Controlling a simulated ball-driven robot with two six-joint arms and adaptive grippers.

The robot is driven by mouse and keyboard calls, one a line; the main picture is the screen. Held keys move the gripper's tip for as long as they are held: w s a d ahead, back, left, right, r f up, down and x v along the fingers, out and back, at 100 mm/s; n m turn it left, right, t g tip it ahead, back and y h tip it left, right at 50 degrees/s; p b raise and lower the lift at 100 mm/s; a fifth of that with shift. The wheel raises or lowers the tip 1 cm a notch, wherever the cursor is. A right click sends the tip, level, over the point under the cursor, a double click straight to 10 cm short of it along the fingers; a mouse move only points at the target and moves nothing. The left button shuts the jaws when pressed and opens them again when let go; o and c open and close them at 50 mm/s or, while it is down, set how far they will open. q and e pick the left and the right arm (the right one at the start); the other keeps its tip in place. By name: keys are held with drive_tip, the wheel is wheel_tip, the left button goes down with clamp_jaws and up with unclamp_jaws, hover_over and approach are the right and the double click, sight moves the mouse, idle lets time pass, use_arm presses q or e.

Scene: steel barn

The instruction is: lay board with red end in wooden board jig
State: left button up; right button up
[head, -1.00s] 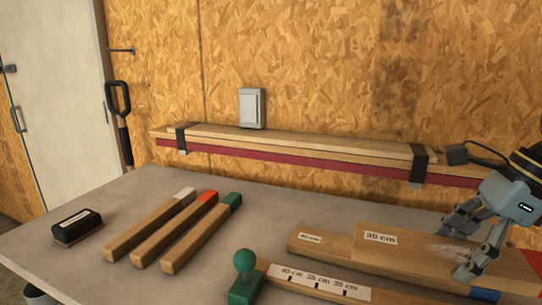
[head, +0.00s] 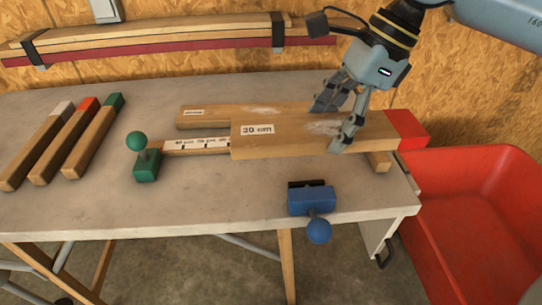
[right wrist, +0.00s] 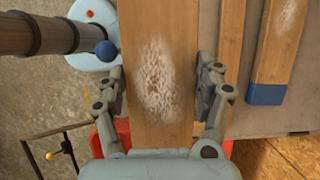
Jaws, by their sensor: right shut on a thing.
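The board with the red end (head: 407,128) carries a "30 cm" label and a pale scuffed patch. My right gripper (head: 328,128) is shut across it near its red-end half, one finger on each long side. The right wrist view shows the board (right wrist: 160,75) between both fingers (right wrist: 165,95). The board lies level above the wooden jig (head: 195,146), whose labelled strip shows at the left and whose end pokes out below at the right. I cannot tell whether they touch. My left gripper is not in view.
Another board (head: 200,112) lies behind; its blue end shows in the wrist view (right wrist: 267,95). A green-knobbed clamp (head: 147,165) is left, a blue-knobbed one (head: 312,200) in front. Several colour-ended sticks (head: 65,145) lie left. A red bin (head: 480,220) stands right.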

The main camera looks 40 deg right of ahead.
sight(316, 119)
drive_tip(key=shift+s, duration=0.35)
drive_tip(key=w, duration=0.1)
drive_tip(key=w+a+f, duration=0.1)
drive_tip(key=w+f, duration=0.1)
drive_tip(key=shift+w+a+f+b, duration=0.2)
drive_tip(key=shift+w+f+b, duration=0.05)
drive_tip(key=shift+w+b, duration=0.1)
drive_tip(key=w+a+f, duration=0.1)
drive_tip(key=w, duration=0.1)
drive_tip(key=w+a+f, duration=0.1)
drive_tip(key=w+f, duration=0.1)
drive_tip(key=w+a+f, duration=0.1)
drive_tip(key=w, duration=0.1)
drive_tip(key=shift+w+a+f, duration=0.1)
drive_tip(key=shift+w+f, duration=0.1)
drive_tip(key=shift+w, duration=0.15)
drive_tip(key=shift+w+a+f+p, duration=0.1)
drive_tip(key=shift+w+f+p, duration=0.1)
drive_tip(key=shift+p, duration=0.1)
wheel_tip(316, 119, down, 4)
drive_tip(key=shift+f, duration=0.1)
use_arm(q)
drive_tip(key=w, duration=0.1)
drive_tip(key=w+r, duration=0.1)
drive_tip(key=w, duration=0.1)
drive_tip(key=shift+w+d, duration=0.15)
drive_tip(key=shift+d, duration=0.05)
